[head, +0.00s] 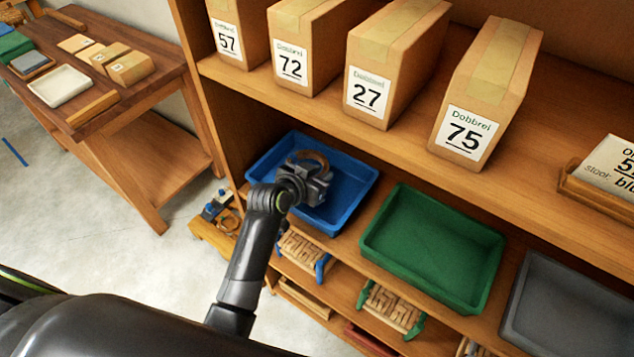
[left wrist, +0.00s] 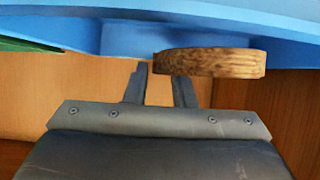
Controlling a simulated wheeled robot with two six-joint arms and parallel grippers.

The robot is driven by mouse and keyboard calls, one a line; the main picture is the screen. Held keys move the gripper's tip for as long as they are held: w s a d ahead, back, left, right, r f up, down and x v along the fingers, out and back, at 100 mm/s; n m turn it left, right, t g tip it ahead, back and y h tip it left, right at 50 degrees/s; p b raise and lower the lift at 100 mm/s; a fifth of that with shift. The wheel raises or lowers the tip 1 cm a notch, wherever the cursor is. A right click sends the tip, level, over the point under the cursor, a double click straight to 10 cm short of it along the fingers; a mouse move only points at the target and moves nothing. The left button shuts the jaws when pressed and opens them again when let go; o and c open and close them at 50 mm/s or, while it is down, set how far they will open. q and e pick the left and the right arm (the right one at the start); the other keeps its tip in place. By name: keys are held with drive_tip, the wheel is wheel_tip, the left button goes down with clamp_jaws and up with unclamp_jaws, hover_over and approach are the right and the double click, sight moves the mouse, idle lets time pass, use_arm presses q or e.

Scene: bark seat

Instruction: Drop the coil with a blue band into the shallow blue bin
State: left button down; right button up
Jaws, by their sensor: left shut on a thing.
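My left gripper (head: 310,177) is shut on a brown coil (head: 313,157), seen as a ring at its fingertips in the head view. The coil also shows edge-on in the left wrist view (left wrist: 210,63), at the fingertips (left wrist: 162,75) and reaching to the right. No blue band shows on the part in sight. The shallow blue bin (head: 349,190) stands on the shelf; the gripper and coil are over it in the head view. The coil's height above its floor is hard to tell. The bin's blue wall (left wrist: 125,40) fills the upper left wrist view. My right gripper is out of view.
A green bin (head: 432,250) and a grey bin (head: 572,312) stand to the right. Several numbered boxes (head: 400,60) line the shelf above. Small stools (head: 303,250) sit below. A wooden side table (head: 140,90) is at left; the floor between is mostly clear.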

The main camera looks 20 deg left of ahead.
use_arm(q)
drive_tip(key=c, duration=1.1)
unclamp_jaws()
drive_tip(key=b+v, duration=0.2)
drive_tip(key=v, duration=1.5)
drive_tip(key=shift+s+a, duration=0.1)
drive_tip(key=shift+s, duration=0.2)
